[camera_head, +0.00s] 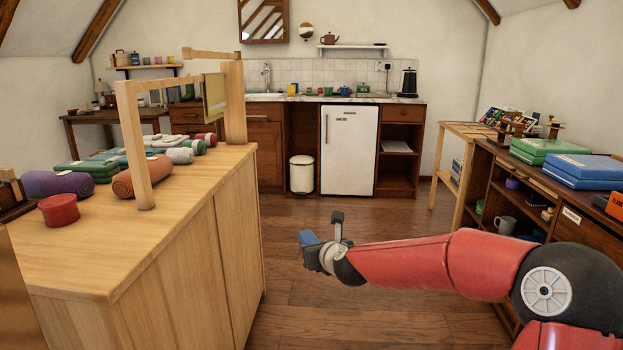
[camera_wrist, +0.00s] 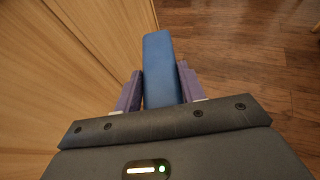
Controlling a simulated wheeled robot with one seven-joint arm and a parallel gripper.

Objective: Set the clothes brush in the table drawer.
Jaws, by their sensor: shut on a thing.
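My gripper (camera_head: 318,254) is out over the floor, to the right of the pale wooden cabinet. It is shut on a blue block-like thing (camera_head: 308,238), which I take to be the clothes brush. In the wrist view the brush (camera_wrist: 158,62) sits between the purple fingers of my gripper (camera_wrist: 160,84) and sticks out past them. Its bristles do not show. A dark wooden table (camera_head: 114,115) stands against the back left wall, partly behind the cabinet's goods. I cannot make out an open drawer in it.
The pale cabinet (camera_head: 120,230) on the left bears rolled fabrics, a red tub (camera_head: 59,209) and a wooden frame (camera_head: 140,140). A dark shelf unit (camera_head: 520,190) stands on the right. Floor (camera_head: 330,210) is clear up to the white fridge (camera_head: 349,148) and bin (camera_head: 302,173).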

